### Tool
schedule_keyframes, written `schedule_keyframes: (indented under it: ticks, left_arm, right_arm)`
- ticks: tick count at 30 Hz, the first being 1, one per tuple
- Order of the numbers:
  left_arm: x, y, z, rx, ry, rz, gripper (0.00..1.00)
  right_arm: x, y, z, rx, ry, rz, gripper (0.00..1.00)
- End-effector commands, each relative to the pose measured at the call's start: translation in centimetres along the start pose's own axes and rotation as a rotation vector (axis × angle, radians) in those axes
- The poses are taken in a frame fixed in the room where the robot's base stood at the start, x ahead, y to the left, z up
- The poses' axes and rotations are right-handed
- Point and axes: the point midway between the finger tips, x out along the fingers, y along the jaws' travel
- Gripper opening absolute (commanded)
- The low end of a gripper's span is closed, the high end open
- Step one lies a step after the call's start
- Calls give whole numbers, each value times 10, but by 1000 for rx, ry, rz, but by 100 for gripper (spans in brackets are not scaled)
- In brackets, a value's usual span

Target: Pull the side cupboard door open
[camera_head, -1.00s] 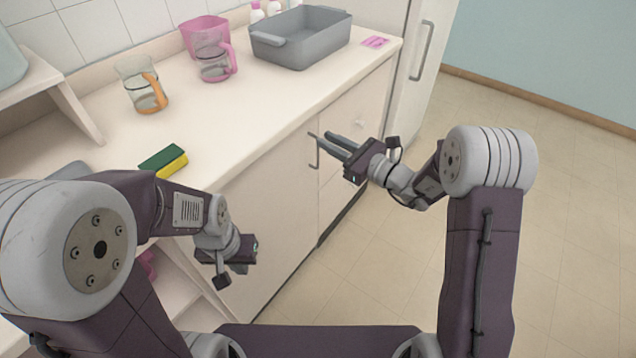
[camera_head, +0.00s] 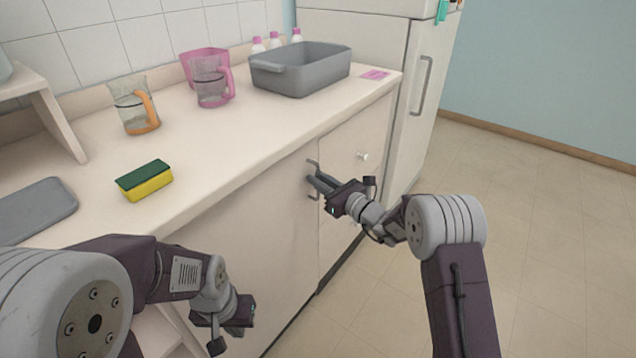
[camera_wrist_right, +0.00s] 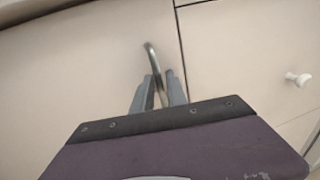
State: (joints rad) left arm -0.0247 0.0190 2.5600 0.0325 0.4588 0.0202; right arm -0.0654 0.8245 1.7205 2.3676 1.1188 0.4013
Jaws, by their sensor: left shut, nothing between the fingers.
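The side cupboard door (camera_head: 262,232) is the pale front below the counter and looks closed. Its grey bar handle (camera_head: 312,163) is near the door's right edge and also shows in the right wrist view (camera_wrist_right: 151,55). My right gripper (camera_head: 316,183) is at this handle. In the right wrist view its two fingers (camera_wrist_right: 159,84) lie on either side of the bar; whether they press on it I cannot tell. My left gripper (camera_head: 238,318) hangs low in front of the cupboard, shut and empty, its fingertips mostly hidden.
A drawer front with a white knob (camera_head: 362,155) is right of the door, then a fridge (camera_head: 412,110). The counter holds a sponge (camera_head: 146,181), an orange-handled jug (camera_head: 133,108), a pink-handled jug (camera_head: 212,85) and a grey basin (camera_head: 300,72). The floor at right is clear.

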Motion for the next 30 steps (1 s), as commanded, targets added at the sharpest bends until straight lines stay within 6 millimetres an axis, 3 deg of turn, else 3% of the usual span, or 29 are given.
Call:
schedule_keyframes:
  ticks: [8,11,30]
  left_arm:
    - [1,0,0,0,0,0,0]
    - [1,0,0,0,0,0,0]
    - [1,0,0,0,0,0,0]
  right_arm:
    - [4,0,1,1,0,0,18]
    - [4,0,0,1,0,0,0]
    - [4,0,0,0,1,1,0]
